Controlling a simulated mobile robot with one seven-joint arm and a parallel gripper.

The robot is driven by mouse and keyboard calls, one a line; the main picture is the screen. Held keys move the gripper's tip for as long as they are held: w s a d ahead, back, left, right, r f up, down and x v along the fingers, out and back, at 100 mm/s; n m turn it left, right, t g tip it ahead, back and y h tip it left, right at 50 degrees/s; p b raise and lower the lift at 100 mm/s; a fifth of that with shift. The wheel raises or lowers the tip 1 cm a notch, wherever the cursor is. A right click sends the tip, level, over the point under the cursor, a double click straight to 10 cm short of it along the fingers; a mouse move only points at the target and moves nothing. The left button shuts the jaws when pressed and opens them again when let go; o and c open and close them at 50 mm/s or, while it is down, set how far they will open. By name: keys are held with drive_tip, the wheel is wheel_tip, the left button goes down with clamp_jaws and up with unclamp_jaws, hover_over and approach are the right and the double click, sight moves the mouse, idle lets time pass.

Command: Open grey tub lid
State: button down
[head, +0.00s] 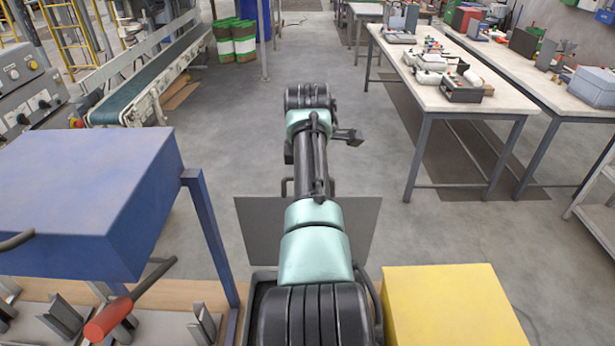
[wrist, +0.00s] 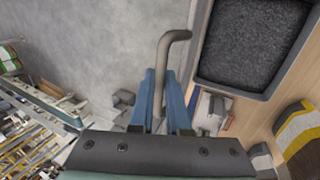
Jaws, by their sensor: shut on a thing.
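The grey tub (wrist: 284,89) is open in the wrist view, with dark grey granules (wrist: 250,40) inside. In the head view its dark rim (head: 259,281) shows beside my arm. The grey lid (head: 262,228) stands nearly upright at the tub's far side, partly behind my arm. In the wrist view the lid (wrist: 201,28) is almost edge-on, left of the tub. My gripper (wrist: 166,84) has its blue fingers shut on the bent grey handle (wrist: 178,37) of the lid. In the head view my arm hides the gripper.
A blue box (head: 85,200) stands on the left, above a wooden bench with a red-handled tool (head: 108,318). A yellow box (head: 450,305) is close on the right. Beyond the lid the grey floor (head: 230,125) is clear. A long table (head: 480,105) stands back right.

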drive_tip(key=shift+w+f, duration=0.1)
drive_tip(key=shift+f, duration=0.1)
drive_tip(key=c, duration=0.9)
unclamp_jaws()
drive_tip(key=shift+r, duration=0.2)
drive_tip(key=b+v, duration=0.4)
drive_tip(key=v, duration=0.8)
drive_tip(key=shift+r, duration=0.4)
